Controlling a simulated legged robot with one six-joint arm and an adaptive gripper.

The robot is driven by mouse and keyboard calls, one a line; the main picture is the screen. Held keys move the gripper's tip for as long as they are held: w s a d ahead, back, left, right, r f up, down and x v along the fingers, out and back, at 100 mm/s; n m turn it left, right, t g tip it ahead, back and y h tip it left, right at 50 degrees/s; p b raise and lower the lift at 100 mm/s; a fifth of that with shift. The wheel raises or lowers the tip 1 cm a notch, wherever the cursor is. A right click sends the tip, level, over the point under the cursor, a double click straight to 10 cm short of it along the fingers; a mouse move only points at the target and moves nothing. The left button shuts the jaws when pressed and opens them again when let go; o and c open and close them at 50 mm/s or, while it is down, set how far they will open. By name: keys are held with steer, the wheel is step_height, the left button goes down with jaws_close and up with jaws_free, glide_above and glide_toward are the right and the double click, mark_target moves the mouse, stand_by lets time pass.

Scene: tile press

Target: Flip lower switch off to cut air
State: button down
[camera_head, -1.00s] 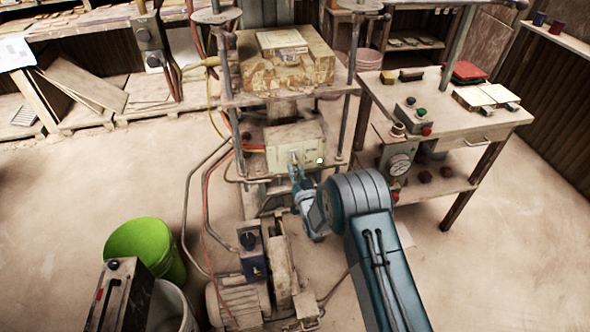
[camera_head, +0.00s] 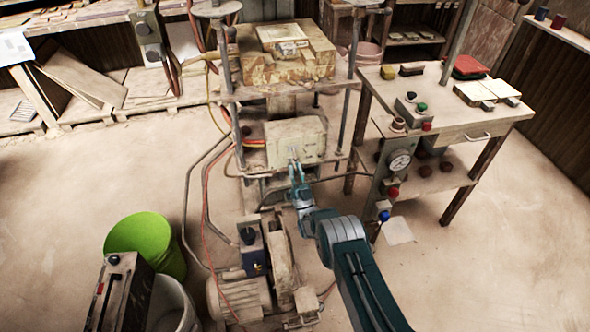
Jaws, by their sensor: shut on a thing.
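A cream control box (camera_head: 308,133) sits in the lower part of the press frame, with orange and yellow lines running to its left side. A small pale switch lever (camera_head: 294,152) shows on its lower front. My gripper (camera_head: 295,166) reaches up from below to this lever and is shut on it. The fingertips are small in view and partly cover the lever, so its exact position is hard to tell. My arm comes in from the bottom right.
A motor pump (camera_head: 240,298) stands on the floor left of my arm, beside a green bucket (camera_head: 146,244). A side table (camera_head: 452,128) with a pressure gauge (camera_head: 400,160) and a blue knob (camera_head: 384,215) stands right. Press posts flank the box.

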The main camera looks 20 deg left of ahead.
steer(key=shift+s+f+y, duration=0.1)
steer(key=shift+f+y, duration=0.2)
stand_by(0.4)
steer(key=c, duration=0.6)
jaws_free()
steer(key=shift+a, duration=0.1)
steer(key=shift+r, duration=0.1)
steer(key=v, duration=0.7)
steer(key=shift+f, duration=0.35)
